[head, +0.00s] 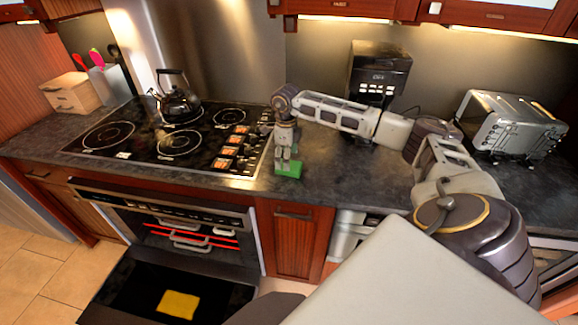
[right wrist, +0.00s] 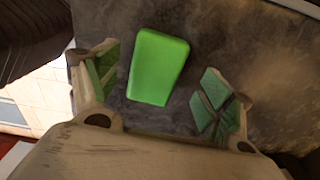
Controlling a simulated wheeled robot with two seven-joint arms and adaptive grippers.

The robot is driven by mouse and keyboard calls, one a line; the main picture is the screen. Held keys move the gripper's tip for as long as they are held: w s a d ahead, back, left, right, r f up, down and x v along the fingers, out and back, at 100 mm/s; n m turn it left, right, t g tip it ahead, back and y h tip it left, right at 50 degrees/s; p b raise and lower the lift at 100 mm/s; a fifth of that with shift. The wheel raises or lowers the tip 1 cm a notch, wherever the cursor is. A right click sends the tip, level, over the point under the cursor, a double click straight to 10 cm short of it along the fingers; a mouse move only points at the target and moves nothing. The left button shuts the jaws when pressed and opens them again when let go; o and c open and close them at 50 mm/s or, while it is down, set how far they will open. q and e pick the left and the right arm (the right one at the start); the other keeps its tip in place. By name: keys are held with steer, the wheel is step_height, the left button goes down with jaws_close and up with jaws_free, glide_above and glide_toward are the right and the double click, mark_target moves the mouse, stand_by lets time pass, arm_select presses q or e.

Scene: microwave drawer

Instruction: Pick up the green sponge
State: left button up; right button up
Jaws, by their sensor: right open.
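The green sponge (head: 289,170) lies on the dark countertop just right of the cooktop. In the right wrist view the sponge (right wrist: 158,67) is a plain green block, slightly tilted in the picture, between my open fingers and apart from both. My right gripper (head: 284,158) points down over the sponge and hides part of it in the head view. The right wrist view shows the right gripper (right wrist: 160,95) open and empty, with green-tinted pads. My left gripper is not in view.
A black cooktop (head: 150,160) with a kettle (head: 177,103) is left of the sponge. A coffee machine (head: 379,72) and toaster (head: 510,125) stand behind and right. The oven door is open below, with a yellow cloth-like item (head: 178,304) on it.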

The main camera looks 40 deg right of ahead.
steer(key=shift+s+a+f+p, duration=0.15)
steer(key=shift+f+p, duration=0.25)
steer(key=shift+f, duration=1.45)
steer(key=c, duration=0.9)
